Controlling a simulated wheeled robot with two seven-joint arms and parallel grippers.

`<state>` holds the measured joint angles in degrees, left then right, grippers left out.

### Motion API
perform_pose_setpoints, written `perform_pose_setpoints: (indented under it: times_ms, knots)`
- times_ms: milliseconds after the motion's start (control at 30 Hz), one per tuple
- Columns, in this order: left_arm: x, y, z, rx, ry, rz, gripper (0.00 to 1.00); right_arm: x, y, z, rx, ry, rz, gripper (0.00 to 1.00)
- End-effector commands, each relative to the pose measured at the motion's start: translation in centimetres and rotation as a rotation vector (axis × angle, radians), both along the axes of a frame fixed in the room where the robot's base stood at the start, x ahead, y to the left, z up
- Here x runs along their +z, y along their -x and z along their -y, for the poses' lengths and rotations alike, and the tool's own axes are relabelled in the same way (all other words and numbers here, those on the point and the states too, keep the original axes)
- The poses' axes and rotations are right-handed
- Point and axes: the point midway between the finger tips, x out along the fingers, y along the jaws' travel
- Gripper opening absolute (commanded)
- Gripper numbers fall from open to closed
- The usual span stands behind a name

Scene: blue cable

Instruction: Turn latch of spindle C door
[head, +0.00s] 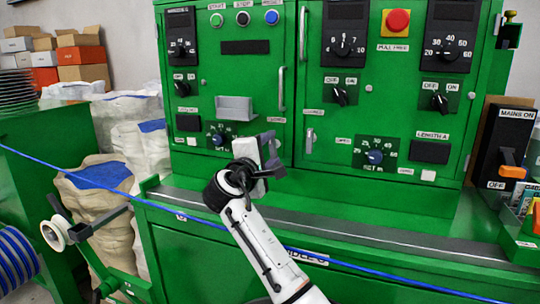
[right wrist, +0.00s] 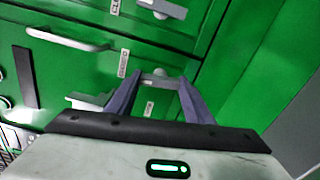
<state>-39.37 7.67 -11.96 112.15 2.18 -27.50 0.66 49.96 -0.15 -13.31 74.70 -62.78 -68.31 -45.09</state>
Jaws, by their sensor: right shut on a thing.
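My right gripper (head: 272,165) reaches up from the lower middle to the green cabinet front, at the lower right corner of the left cabinet door (head: 215,80). In the right wrist view, its two grey fingers (right wrist: 158,80) are closed in on a small silver latch (right wrist: 155,76), one on each side. A small white label (right wrist: 123,68) sits beside this latch. In the head view my gripper hides the latch. Another silver latch (head: 309,140) is on the door to the right, and it also shows at the top of the right wrist view (right wrist: 160,8). My left gripper is out of view.
Door handles (head: 281,90), knobs and a red button (head: 396,21) stick out from the cabinet. A blue cable (head: 400,280) runs across the front below my forearm. Sacks (head: 140,145) and a white spool (head: 53,236) are at the left.

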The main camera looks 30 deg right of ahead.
Motion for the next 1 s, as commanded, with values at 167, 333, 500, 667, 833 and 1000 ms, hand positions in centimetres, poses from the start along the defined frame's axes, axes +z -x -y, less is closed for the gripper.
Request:
perform_pose_setpoints:
  times_ms: [167,333,500,667,833,1000]
  knots:
    - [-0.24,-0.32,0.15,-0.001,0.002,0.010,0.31,-0.16,-0.02,-0.06,0.001,-0.063,0.069,0.24]
    - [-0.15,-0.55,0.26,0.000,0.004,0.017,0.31,-0.09,-0.02,-0.06,0.001,-0.097,0.108,0.24]
    - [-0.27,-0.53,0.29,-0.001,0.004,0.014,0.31,-0.04,-0.02,-0.04,0.001,-0.112,0.125,0.24]
    - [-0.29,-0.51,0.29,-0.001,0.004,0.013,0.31,-0.01,-0.02,-0.04,0.001,-0.115,0.129,0.24]
    - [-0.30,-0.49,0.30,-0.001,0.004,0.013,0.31,-0.01,-0.02,-0.04,0.001,-0.116,0.128,0.24]
    - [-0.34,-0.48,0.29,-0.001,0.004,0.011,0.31,0.00,-0.02,-0.03,0.001,-0.115,0.128,0.64]
